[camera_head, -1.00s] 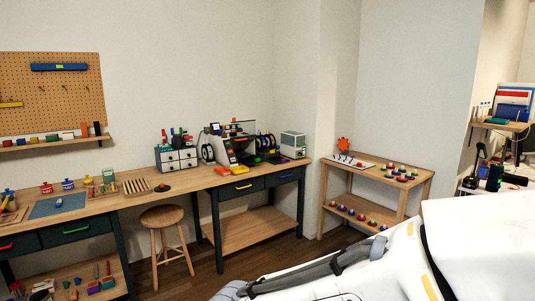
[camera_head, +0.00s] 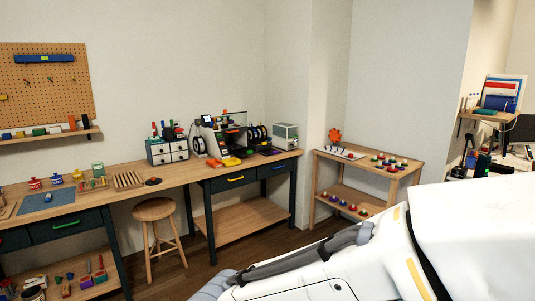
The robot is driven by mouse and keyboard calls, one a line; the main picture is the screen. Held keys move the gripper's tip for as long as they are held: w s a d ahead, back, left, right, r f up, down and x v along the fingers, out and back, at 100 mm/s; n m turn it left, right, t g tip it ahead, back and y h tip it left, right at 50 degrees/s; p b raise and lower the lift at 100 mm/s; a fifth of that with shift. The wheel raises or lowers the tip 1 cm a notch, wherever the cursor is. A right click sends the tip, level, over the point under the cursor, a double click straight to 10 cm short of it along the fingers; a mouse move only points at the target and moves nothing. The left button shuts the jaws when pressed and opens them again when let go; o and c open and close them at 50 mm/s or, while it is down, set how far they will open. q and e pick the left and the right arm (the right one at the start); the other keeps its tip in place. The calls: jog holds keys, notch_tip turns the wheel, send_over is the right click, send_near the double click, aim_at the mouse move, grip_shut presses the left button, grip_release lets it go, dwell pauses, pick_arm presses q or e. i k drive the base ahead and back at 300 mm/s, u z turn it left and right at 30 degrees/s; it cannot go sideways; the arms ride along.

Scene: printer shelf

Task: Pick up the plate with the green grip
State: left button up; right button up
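I cannot make out a plate with a green grip for certain; things are small at this distance. Several small pieces with coloured knobs, among them red, green and blue, sit on the top of a low wooden rack (camera_head: 405,171) at the right. More knobbed pieces (camera_head: 345,205) are on its lower shelf. A 3D printer (camera_head: 222,138) stands on the long wooden workbench (camera_head: 200,179) at the back, with yellow and orange flat items (camera_head: 230,162) in front of it. A white arm of mine fills the lower right, but no fingertips show. My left gripper is out of view.
A round wooden stool (camera_head: 154,209) stands before the bench. A pegboard (camera_head: 45,90) hangs at left. Brown floor is free between bench and rack.

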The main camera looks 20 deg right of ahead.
aim_at(246, 149)
jog(key=z, duration=0.4)
jog(key=i, duration=0.75)
jog(key=z, duration=0.85)
jog(key=i, duration=3)
jog(key=u, duration=1.05)
jog(key=i, duration=1)
jog(key=u, duration=1)
jog(key=i, duration=0.25)
jog(key=u, duration=0.1)
